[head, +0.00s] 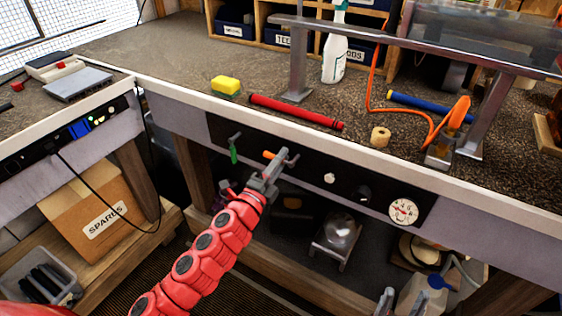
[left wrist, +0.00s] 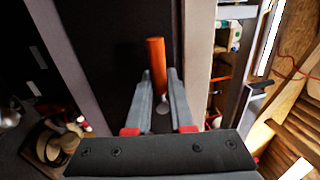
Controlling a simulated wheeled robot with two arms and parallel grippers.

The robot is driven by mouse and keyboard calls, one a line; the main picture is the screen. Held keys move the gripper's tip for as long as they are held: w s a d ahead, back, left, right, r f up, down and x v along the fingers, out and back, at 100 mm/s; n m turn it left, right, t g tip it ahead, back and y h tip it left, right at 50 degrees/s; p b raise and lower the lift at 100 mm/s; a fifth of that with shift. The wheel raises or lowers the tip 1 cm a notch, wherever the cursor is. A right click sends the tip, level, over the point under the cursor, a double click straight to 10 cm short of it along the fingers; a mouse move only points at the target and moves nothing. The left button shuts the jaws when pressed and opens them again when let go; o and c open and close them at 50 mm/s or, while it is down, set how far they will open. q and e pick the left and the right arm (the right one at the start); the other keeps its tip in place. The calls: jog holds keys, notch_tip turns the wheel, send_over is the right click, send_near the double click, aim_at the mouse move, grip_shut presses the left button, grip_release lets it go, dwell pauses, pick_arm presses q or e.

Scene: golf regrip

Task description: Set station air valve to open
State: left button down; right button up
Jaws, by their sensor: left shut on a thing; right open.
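The black panel (head: 310,177) under the bench edge carries a valve with an orange handle (head: 269,154) and, to its left, a valve with a green handle (head: 234,153). The green handle hangs down; the orange one points left in the head view. No label shows which is the station air valve. My left gripper (head: 281,163) is at the orange handle, shut on it. In the left wrist view the orange handle (left wrist: 156,62) stands between the fingers (left wrist: 158,88) and sticks out past their tips.
A pressure gauge (head: 403,211) and knobs sit further right on the panel. On the bench above lie a yellow sponge (head: 226,85), a red grip (head: 296,111), a tape roll (head: 380,136) and a metal stand (head: 298,62). A cardboard box (head: 98,208) is on the lower shelf left.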

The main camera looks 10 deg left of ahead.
dwell(0.4)
pick_arm(q)
jog(key=c, duration=0.8)
grip_release()
jog(key=p+v, duration=0.1)
jog(key=v, duration=1.6)
jog(key=shift+s+p, duration=0.25)
jog(key=shift+p, duration=0.05)
